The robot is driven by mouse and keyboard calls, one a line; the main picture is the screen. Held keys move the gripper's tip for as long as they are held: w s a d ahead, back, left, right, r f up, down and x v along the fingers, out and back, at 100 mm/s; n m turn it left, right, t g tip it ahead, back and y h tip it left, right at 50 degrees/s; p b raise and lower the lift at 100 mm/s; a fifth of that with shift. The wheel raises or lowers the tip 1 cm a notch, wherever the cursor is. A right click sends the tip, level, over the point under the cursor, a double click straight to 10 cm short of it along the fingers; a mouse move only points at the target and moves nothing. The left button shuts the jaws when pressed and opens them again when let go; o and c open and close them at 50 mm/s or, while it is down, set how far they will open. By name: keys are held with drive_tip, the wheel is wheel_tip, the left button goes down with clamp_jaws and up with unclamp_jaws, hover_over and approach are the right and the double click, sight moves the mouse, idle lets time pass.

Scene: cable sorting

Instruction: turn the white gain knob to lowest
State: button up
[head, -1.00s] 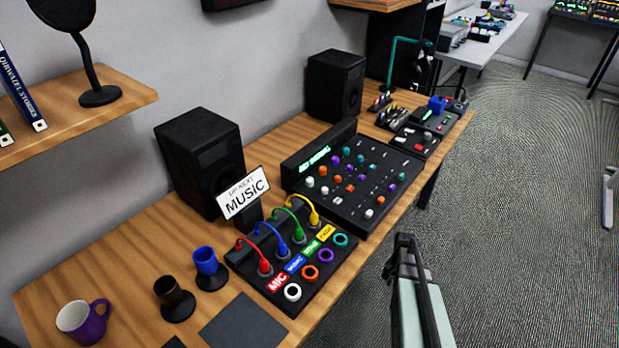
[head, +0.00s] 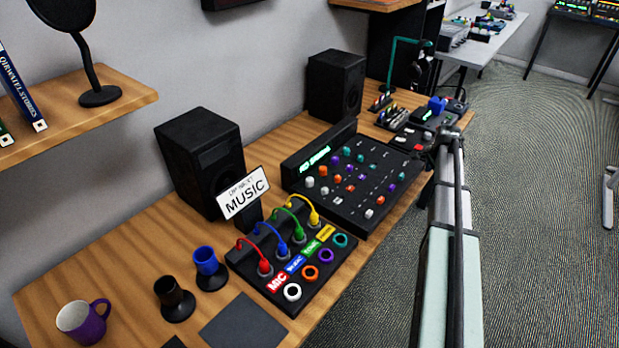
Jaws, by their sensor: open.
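The black mixer (head: 338,212) lies on the wooden desk, with rows of small coloured knobs and a lit green display. One white knob (head: 310,182) is at its left side and another pale knob (head: 368,213) is near its front edge. I cannot read labels there, so I cannot tell which is the gain knob, nor where it points. My gripper (head: 449,133) is at the far right end of the desk, to the right of the mixer and apart from its knobs. It is open; its fingers are small and dark in the head view.
Two black speakers (head: 203,165) (head: 336,84) are behind. Small devices (head: 412,137) crowd the desk's far end.

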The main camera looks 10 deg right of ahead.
drive_tip(key=w+a+r+n+g+y, duration=0.15)
drive_tip(key=a+r, duration=0.25)
drive_tip(key=a, duration=0.6)
drive_tip(key=w+a+r+n+t, duration=0.1)
drive_tip(key=w+a+r+n, duration=0.15)
drive_tip(key=a, duration=0.75)
wheel_tip(320, 180, up, 7)
drive_tip(key=n+g, duration=0.3)
drive_tip(key=n, duration=0.1)
hover_over(310, 179)
wheel_tip(310, 179, down, 13)
drive_tip(key=shift+f, duration=0.1)
clamp_jaws()
